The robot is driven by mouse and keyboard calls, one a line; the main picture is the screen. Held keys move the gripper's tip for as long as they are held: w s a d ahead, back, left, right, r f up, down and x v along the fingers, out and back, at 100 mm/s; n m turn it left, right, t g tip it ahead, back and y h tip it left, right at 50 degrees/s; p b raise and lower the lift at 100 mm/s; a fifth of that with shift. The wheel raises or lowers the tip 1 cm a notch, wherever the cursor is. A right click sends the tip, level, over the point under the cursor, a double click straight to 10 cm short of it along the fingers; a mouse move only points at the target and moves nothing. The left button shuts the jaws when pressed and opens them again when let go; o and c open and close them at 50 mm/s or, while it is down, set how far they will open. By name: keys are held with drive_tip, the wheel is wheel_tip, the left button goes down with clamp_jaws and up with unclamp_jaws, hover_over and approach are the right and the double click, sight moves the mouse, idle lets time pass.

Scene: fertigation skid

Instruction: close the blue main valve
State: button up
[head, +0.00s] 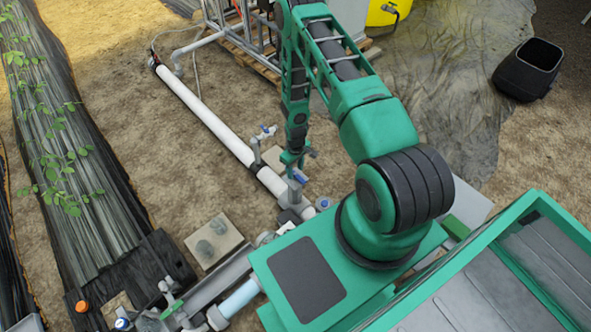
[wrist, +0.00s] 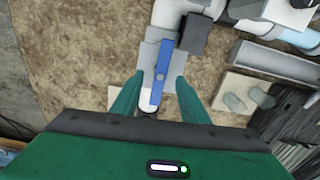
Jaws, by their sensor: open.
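The blue valve lever (wrist: 161,68) shows in the wrist view, long and narrow, on a grey valve body on the white pipe. It lies roughly in line with the pipe. My gripper (wrist: 159,82) is open, with one green finger on each side of the lever and gaps between. Whether the fingers are down at lever height is unclear. In the head view my gripper (head: 291,160) hangs over the pipe, close by the blue lever (head: 299,176), which it partly hides.
The long white pipe (head: 205,108) runs to the upper left. A riser with a smaller blue-handled valve (head: 265,132) stands close left of my gripper. A dark square box (wrist: 195,34) sits beside the lever. A green-handled valve (head: 172,310) is at lower left. Bare soil lies left of the pipe.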

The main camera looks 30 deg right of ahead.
sight(296, 175)
drive_tip(key=shift+m, duration=0.4)
drive_tip(key=shift+f, duration=0.1)
drive_tip(key=shift+s+f, duration=0.15)
drive_tip(key=shift+f, duration=1.9)
drive_tip(key=c, duration=0.5)
drive_tip(key=o, duration=0.5)
drive_tip(key=shift+s, duration=0.1)
